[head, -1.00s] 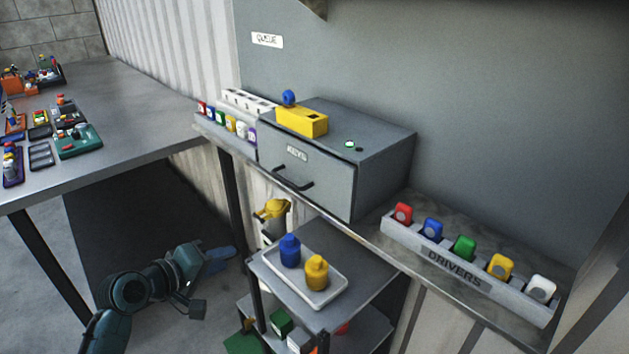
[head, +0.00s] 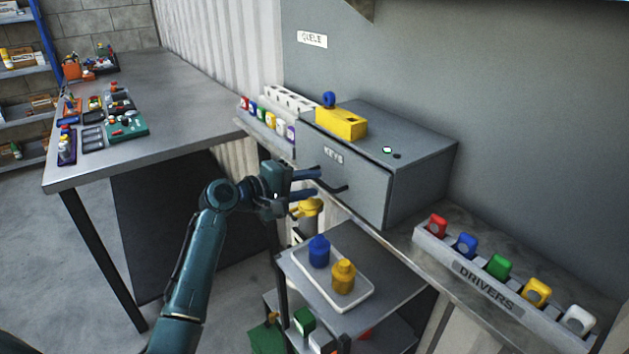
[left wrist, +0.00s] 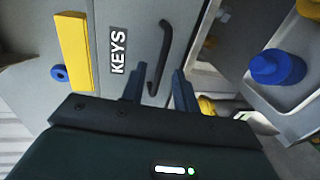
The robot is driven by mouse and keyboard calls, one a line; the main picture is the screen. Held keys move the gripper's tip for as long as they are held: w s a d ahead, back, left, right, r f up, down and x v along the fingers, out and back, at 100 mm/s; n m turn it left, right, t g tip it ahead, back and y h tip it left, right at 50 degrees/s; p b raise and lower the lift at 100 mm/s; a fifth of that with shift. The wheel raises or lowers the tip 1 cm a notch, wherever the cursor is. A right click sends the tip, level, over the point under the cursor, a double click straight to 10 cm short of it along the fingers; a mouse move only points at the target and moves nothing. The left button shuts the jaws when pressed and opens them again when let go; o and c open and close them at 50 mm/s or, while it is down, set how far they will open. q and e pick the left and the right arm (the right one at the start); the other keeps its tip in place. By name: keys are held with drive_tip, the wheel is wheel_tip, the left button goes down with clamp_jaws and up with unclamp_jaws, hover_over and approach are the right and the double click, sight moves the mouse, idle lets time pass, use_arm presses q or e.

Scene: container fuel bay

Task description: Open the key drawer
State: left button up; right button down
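The key drawer (head: 370,186) is the grey front of a cabinet on the wall shelf, marked KEYS, and it looks shut. Its dark bar handle (head: 334,188) is on the lower part of the front. In the left wrist view the handle (left wrist: 161,58) stands ahead of the fingers, between their lines. My left gripper (head: 312,183) is open and empty, just in front of the drawer at handle height. The left wrist view shows its two blue fingers (left wrist: 157,88) apart, with nothing between them. My right gripper is out of view.
A yellow block (head: 341,123) with a blue knob sits on the cabinet. The DRIVERS rack (head: 490,283) with coloured tags is to the right. A cart below carries a white tray (head: 366,298) with blue and yellow bottles. A yellow object (head: 309,207) is just beneath my gripper.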

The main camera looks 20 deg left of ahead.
use_arm(q)
drive_tip(key=shift+x, duration=1)
clamp_jaws()
